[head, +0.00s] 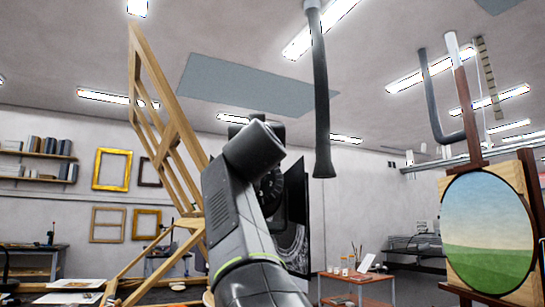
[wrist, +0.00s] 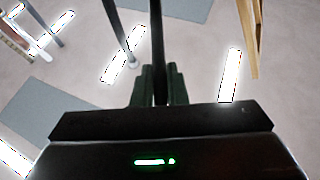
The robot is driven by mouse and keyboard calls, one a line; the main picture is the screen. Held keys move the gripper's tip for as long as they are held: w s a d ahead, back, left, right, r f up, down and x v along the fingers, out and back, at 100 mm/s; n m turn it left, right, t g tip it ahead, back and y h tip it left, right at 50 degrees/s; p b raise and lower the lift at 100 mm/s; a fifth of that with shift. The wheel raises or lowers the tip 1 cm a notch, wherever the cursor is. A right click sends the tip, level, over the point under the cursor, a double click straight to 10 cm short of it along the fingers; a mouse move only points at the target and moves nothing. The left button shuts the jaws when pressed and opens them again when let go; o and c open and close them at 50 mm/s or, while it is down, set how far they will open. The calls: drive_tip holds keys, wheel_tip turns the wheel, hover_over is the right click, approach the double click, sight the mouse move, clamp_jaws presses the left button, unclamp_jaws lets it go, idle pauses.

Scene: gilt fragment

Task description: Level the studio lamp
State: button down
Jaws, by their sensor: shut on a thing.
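My gripper (wrist: 159,74) shows in the wrist view with its two dark fingers on either side of a thin dark upright bar. It is shut on this bar, which appears to be part of the studio lamp (wrist: 158,35). In the head view my own arm hides the gripper and the grip. A dark, tilted flat panel (head: 297,205) shows just right of my arm, with a shiny rounded part low on it. It looks like the lamp's head, but its stand and how level it is cannot be told.
A tall wooden easel (head: 172,118) leans up close on the left. A dark hanging duct (head: 321,95) comes down near my arm. An easel with an oval landscape painting (head: 488,235) stands at the right. A low red table (head: 357,284) with jars stands behind.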

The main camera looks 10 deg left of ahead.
drive_tip(key=shift+s+d+f+t+b, duration=0.1)
drive_tip(key=shift+s+f+t+b, duration=0.35)
drive_tip(key=shift+b, duration=0.85)
drive_tip(key=shift+s+f+t+b, duration=0.15)
drive_tip(key=shift+f+b, duration=0.6)
drive_tip(key=shift+b, duration=0.85)
drive_tip(key=c, duration=1.5)
unclamp_jaws()
drive_tip(key=shift+o, duration=0.2)
drive_tip(key=shift+s, duration=0.1)
drive_tip(key=b+v, duration=0.7)
drive_tip(key=v, duration=0.6)
drive_tip(key=shift+f, duration=0.3)
drive_tip(key=shift+s+d, duration=0.1)
drive_tip(key=shift+s, duration=0.05)
